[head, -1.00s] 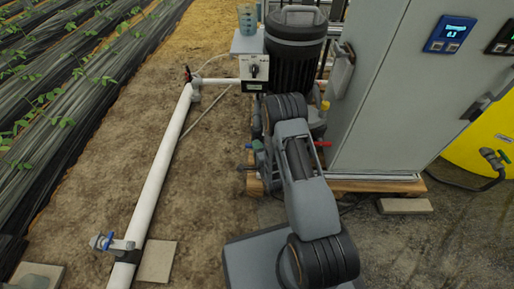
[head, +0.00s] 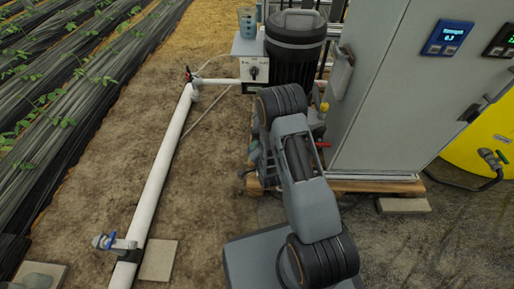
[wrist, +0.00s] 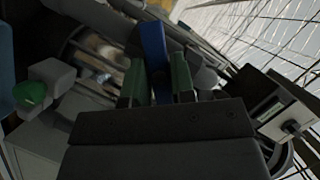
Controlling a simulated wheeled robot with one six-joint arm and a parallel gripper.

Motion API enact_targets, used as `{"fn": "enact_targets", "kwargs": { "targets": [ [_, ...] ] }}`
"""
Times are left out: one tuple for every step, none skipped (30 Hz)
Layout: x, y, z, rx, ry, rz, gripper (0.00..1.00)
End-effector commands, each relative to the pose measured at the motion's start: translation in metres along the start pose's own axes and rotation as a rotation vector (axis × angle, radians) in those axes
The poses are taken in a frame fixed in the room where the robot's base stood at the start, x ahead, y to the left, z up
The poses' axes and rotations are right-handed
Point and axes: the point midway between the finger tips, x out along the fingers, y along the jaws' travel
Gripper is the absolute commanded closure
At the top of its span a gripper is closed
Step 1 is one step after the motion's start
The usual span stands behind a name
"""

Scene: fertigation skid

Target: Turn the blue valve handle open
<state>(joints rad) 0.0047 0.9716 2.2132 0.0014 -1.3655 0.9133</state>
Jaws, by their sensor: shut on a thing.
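In the wrist view the blue valve handle (wrist: 153,48) stands between the two green fingers of my gripper (wrist: 156,76). The fingers are shut on the handle from both sides. Its lower end is hidden behind the gripper body. In the head view my arm covers the gripped handle and most of the gripper, at the left side of the pump skid.
A red lever (head: 322,145) is just right of my arm. The grey cabinet (head: 390,95) stands close on the right. Bare soil lies left of the skid.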

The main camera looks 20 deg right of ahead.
Motion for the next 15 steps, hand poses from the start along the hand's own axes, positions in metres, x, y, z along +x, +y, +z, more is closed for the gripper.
{"fn": "enact_targets", "kwargs": {
  "targets": [
    [-0.0002,-0.0012,0.0002,-0.041,-0.001,0.016,1.0],
    [-0.0002,-0.0014,0.0004,-0.067,-0.002,0.027,1.0],
    [-0.0002,-0.0017,0.0004,-0.102,-0.001,0.041,1.0],
    [-0.0002,-0.0016,0.0005,-0.128,-0.002,0.053,1.0],
    [-0.0002,-0.0015,0.0007,-0.155,-0.002,0.063,1.0],
    [-0.0002,-0.0015,0.0006,-0.19,-0.001,0.078,1.0],
    [-0.0002,-0.0015,0.0008,-0.216,-0.002,0.089,1.0],
    [-0.0001,-0.0017,0.0008,-0.242,-0.001,0.1,1.0],
    [0.0,-0.0022,0.0009,-0.277,-0.002,0.113,1.0],
    [0.0,-0.002,0.0009,-0.303,-0.002,0.125,1.0],
    [0.0,-0.0021,0.0009,-0.329,-0.001,0.135,1.0],
    [0.0,-0.0021,0.001,-0.364,-0.001,0.15,1.0],
    [0.0,-0.002,0.0013,-0.389,-0.002,0.161,1.0],
    [0.0,-0.0021,0.0014,-0.414,-0.002,0.171,1.0],
    [0.0,-0.0023,0.0014,-0.448,-0.001,0.185,1.0]
  ]
}}
